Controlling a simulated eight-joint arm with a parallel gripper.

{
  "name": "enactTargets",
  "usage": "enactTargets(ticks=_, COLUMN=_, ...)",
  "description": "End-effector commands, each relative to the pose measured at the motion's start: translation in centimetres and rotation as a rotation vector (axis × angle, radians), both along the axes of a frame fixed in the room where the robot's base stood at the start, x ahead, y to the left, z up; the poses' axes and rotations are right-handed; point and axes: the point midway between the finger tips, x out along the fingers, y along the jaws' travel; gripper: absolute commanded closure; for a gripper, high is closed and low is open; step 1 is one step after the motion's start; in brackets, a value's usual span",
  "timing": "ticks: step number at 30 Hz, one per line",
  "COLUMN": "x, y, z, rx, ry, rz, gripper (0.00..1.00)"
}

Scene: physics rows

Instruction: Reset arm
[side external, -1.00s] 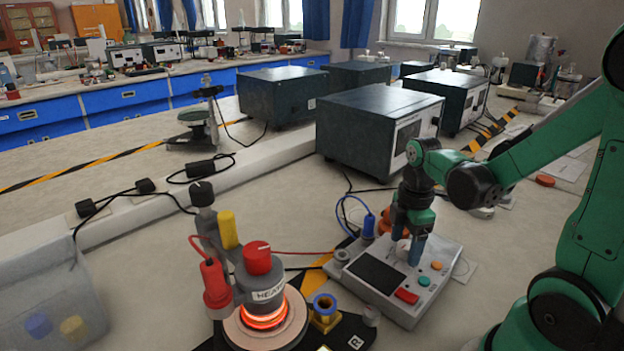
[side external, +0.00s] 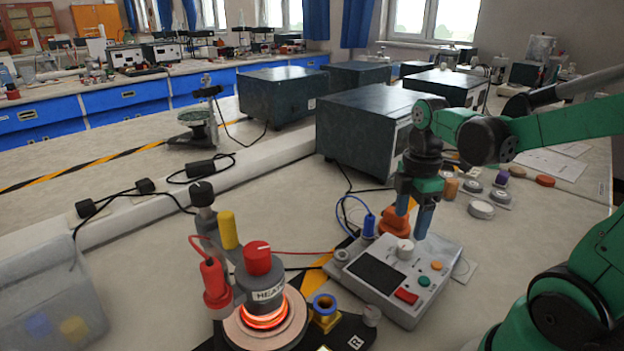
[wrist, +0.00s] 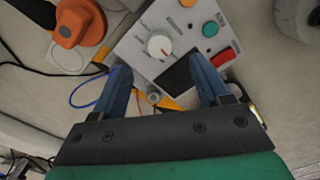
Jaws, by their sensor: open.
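My gripper (side external: 413,217) hangs above the grey control box (side external: 376,309) with its two blue fingers pointing down. The fingers are apart with nothing between them. It also shows in the wrist view (wrist: 162,88), where the open fingers reach toward the box. The box has a white knob (side external: 404,249), a dark screen (side external: 377,277), a red button (side external: 406,296), a teal button (side external: 424,281) and an orange button (side external: 436,265). In the wrist view the knob (wrist: 160,47) stands clear of the fingertips.
A glowing heater (side external: 264,295) with a red knob stands front left of the box. An orange piece (side external: 393,223) and a blue plug (side external: 369,227) stand just behind the box. Dark instrument cases (side external: 360,140) fill the back. A translucent bin (side external: 45,300) sits at far left.

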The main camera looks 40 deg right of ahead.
Motion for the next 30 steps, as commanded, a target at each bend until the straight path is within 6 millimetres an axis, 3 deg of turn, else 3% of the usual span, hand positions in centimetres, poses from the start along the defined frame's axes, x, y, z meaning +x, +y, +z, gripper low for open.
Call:
enactTargets(ticks=8, x=0.6, y=1.1, z=0.3, rx=-0.021, ry=-0.057, rz=-0.091, gripper=0.31)
enactTargets(ticks=14, x=2.4, y=5.2, z=1.4, rx=-0.002, ry=-0.299, rz=-0.45, gripper=0.31)
enactTargets(ticks=21, x=3.6, y=9.7, z=2.7, rx=0.214, ry=-0.526, rz=-0.842, gripper=0.31)
enactTargets(ticks=30, x=3.9, y=10.9, z=3.2, rx=0.312, ry=-0.57, rz=-0.965, gripper=0.31)
